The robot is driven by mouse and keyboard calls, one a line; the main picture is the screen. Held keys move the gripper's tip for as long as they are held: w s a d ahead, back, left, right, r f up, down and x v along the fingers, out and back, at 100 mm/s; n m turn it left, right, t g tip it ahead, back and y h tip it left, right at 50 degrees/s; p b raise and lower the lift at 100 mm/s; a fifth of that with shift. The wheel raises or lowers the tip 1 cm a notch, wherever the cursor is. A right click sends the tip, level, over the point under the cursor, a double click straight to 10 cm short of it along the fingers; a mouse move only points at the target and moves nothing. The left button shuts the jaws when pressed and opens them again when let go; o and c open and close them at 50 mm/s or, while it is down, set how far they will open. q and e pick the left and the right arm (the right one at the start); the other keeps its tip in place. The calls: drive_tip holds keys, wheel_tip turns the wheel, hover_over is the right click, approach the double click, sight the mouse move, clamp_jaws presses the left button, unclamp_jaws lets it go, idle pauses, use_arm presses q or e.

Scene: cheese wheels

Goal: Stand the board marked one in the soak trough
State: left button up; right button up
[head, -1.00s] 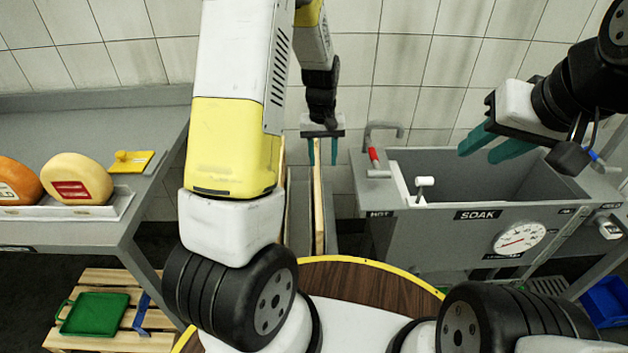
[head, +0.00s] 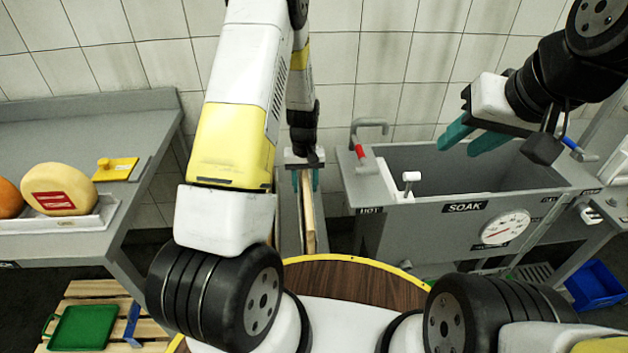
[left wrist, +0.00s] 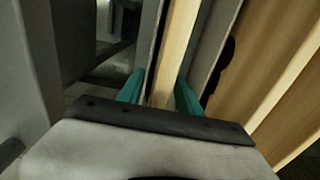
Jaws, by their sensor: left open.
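A pale wooden board (head: 308,222) stands on edge in a narrow grey rack left of the soak trough; no number on it is readable. My left gripper (head: 306,181) is open at the board's far upper end. In the left wrist view its teal fingers (left wrist: 160,92) straddle a board's edge (left wrist: 176,50), with a gap beside it. The grey soak trough (head: 378,240), labelled SOAK, has an open top. My right gripper (head: 472,142) hangs above its back rim, open and empty.
A red-banded tap (head: 358,150) and a white-knobbed piece (head: 410,178) are at the trough's left. A dial gauge (head: 503,230) is on its front. Cheese wheels (head: 60,188) stand on the left counter. Another wooden surface (left wrist: 275,90) lies right of the left gripper.

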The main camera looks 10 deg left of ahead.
use_arm(q)
clamp_jaws()
idle(1.4)
